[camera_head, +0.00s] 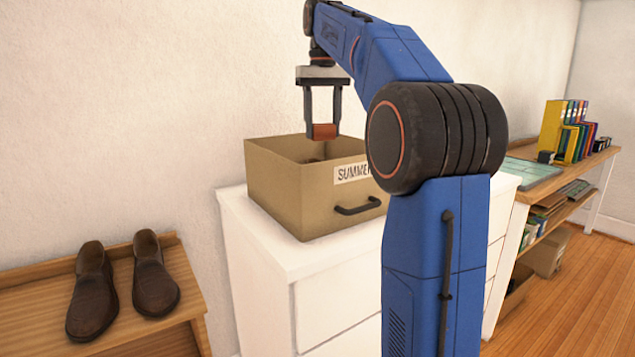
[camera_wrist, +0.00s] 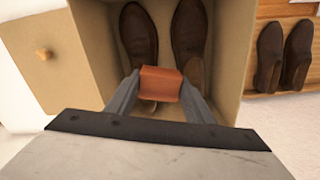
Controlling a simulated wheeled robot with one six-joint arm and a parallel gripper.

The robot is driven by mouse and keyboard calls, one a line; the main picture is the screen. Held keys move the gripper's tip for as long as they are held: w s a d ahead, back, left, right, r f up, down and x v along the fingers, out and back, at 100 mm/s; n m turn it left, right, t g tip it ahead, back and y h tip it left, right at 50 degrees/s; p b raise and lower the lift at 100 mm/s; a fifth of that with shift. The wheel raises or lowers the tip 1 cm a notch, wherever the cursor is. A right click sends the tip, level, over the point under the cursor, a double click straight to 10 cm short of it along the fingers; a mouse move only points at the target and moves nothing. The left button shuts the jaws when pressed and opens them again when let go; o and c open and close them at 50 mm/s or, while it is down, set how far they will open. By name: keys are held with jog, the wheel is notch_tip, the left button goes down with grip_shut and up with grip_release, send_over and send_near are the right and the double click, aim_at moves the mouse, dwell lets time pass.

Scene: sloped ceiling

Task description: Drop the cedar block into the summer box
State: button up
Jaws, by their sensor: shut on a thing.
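The cedar block (camera_head: 324,131) is a small reddish-brown block held between the fingertips of my gripper (camera_head: 322,128). It also shows in the wrist view (camera_wrist: 160,83), with my gripper's fingers (camera_wrist: 160,90) on either side. The summer box (camera_head: 290,185) is a tan open-topped box with a "SUMMER" label and a dark handle on its front. The block hangs over the box's opening, around the height of its back rim. In the wrist view the box (camera_wrist: 232,60) holds a pair of brown shoes (camera_wrist: 188,30) below the block. Part of the box is hidden by my arm.
The box stands on a white chest of drawers (camera_head: 255,255). Another pair of brown shoes (camera_head: 153,280) sits on a wooden bench (camera_head: 40,305) at the left. A wooden desk (camera_head: 590,160) with coloured binders (camera_head: 570,125) stands at the right. Bare floor (camera_head: 590,285) shows there.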

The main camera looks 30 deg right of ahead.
jog(key=shift+f, duration=0.95)
jog(key=o, duration=1.1)
